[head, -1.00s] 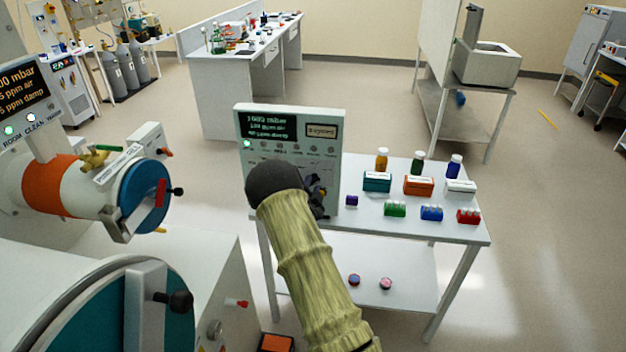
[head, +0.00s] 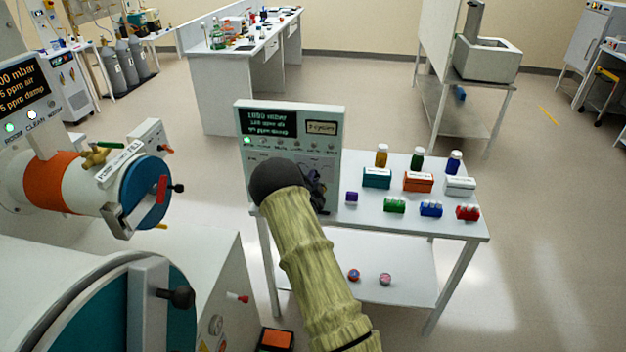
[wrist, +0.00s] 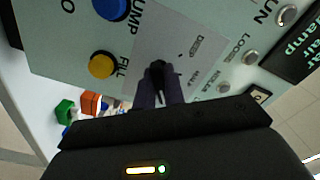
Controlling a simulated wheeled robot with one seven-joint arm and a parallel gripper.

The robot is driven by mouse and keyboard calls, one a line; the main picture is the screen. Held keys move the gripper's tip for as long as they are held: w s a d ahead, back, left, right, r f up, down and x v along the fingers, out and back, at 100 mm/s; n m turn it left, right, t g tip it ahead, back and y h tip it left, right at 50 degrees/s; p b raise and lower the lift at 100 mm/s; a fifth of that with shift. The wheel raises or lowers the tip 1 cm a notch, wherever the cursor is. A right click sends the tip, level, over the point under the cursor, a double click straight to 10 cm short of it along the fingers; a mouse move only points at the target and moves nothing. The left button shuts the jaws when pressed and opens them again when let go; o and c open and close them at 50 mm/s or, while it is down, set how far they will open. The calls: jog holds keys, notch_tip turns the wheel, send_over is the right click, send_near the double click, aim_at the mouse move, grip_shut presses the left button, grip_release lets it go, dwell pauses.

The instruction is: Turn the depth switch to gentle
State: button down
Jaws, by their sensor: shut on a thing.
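The control panel (head: 325,150) stands upright on the white table, with a dark readout at its top. In the wrist view its face is tilted and shows a small dark switch knob (wrist: 157,70) on a grey plate with small printed labels. The lettering by the knob is too small to read surely, so I cannot tell which setting it points to. My gripper (wrist: 159,88) is shut on the depth switch, with a finger on each side of the knob. In the head view my arm hides the lower panel and the switch.
A blue PUMP button (wrist: 111,7) and a yellow FILL button (wrist: 101,66) sit beside the plate. Bottles, boxes and coloured blocks (head: 394,205) stand on the table right of the panel. The glovebox port (head: 145,192) is at left.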

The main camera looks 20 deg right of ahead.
jog(key=shift+f+b, duration=0.1)
jog(key=shift+b, duration=0.25)
jog(key=n+b, duration=0.3)
jog(key=b, duration=0.1)
jog(key=shift+f, duration=0.1)
jog(key=n+b, duration=0.3)
jog(key=shift+r+n+b, duration=0.2)
jog(key=shift+n+b, duration=0.25)
jog(key=shift+n, duration=0.15)
jog(key=shift+r, duration=0.1)
jog(key=c, duration=1.5)
grip_release()
jog(key=shift+w, duration=0.1)
